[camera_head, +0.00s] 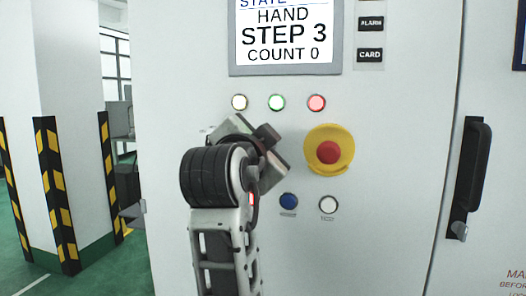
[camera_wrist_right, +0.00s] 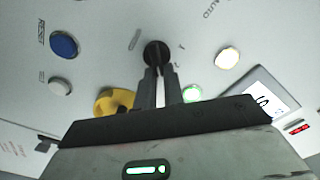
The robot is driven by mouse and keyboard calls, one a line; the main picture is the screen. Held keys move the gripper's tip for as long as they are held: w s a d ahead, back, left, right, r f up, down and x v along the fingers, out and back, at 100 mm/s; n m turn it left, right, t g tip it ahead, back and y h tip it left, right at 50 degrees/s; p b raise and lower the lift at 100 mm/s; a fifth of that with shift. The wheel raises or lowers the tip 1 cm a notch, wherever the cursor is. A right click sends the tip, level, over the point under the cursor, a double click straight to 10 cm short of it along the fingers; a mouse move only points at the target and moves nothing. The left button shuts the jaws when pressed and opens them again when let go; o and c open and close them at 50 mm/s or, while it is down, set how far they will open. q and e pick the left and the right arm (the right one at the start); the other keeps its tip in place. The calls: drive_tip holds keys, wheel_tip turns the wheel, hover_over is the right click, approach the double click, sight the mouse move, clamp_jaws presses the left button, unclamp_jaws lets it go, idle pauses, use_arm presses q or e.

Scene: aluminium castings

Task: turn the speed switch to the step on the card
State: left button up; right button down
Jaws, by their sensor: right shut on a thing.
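The speed switch (camera_wrist_right: 156,52) is a round black knob on the pale cabinet front, with small marks around it in the right wrist view. My right gripper (camera_wrist_right: 158,72) is shut on the knob, its two dark fingers reaching it from below in that view. In the head view my right wrist and gripper hide the switch. The screen (camera_head: 284,34) on the cabinet reads HAND, STEP 3, COUNT 0. I cannot read the knob's pointer position. My left gripper is not in view.
A red emergency button on a yellow base (camera_head: 328,150) sits close right of my gripper. White, green and red lamps (camera_head: 276,102) are above; blue (camera_head: 288,201) and white (camera_head: 328,204) buttons are below. A black door handle (camera_head: 472,165) is farther right.

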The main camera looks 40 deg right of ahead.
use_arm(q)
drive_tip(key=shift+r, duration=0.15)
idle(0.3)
use_arm(e)
drive_tip(key=c, duration=1.5)
unclamp_jaws()
use_arm(q)
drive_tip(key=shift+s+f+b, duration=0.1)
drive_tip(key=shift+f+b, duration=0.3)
drive_tip(key=shift+b, duration=0.3)
use_arm(e)
drive_tip(key=v, duration=0.7)
drive_tip(key=shift+s+a, duration=0.2)
drive_tip(key=shift+a, duration=0.05)
